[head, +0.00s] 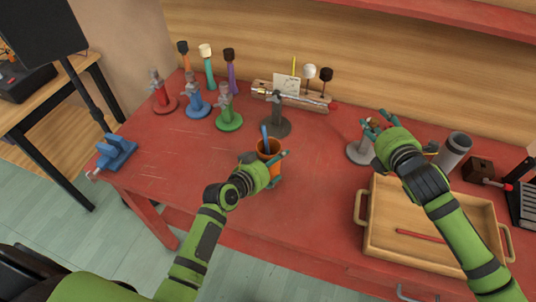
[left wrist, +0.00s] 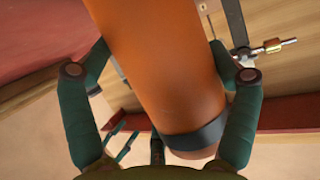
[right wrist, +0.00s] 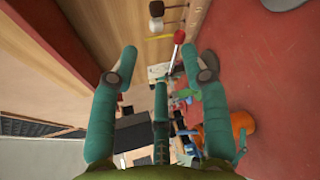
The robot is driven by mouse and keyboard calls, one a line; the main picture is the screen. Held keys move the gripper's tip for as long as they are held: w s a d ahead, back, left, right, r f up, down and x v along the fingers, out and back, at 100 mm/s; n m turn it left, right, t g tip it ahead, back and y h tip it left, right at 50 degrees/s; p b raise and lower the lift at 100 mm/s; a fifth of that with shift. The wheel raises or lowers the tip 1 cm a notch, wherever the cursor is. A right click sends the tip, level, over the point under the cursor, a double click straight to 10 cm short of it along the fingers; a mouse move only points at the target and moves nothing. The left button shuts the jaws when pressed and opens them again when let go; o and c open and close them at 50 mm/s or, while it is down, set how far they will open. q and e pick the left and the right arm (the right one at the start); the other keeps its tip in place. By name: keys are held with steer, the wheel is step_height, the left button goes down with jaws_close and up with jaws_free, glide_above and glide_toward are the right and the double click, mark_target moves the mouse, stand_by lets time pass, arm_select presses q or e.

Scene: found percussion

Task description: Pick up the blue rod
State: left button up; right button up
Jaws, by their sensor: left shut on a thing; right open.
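The blue rod (head: 265,134) leans upright in an orange cup (head: 268,147) on the red table, with its upper part above the rim and its lower part hidden. My left gripper (head: 274,166) is shut on the orange cup, which fills the space between its fingers in the left wrist view (left wrist: 160,65). The blue rod does not show in the left wrist view. My right gripper (head: 374,122) is open and empty, above the table to the right of the cup. In the right wrist view the cup (right wrist: 242,122) is at the right, outside the open fingers.
A wooden tray (head: 383,192) holding a red rod (head: 421,236) is at right. A dark stand (head: 275,122) is just behind the cup. Red, blue and green (head: 229,120) stands are at back left, and a grey cylinder (head: 455,150) is at right.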

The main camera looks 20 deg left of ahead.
steer(key=s+a+n+g+y, duration=0.2)
steer(key=s+a+n, duration=0.4)
steer(key=a, duration=0.5)
steer(key=n+g+y, duration=0.2)
steer(key=n, duration=0.8)
glide_toward(264, 134)
steer(key=shift+x, duration=4.1)
steer(key=shift+a+r, duration=0.15)
steer(key=c, duration=0.9)
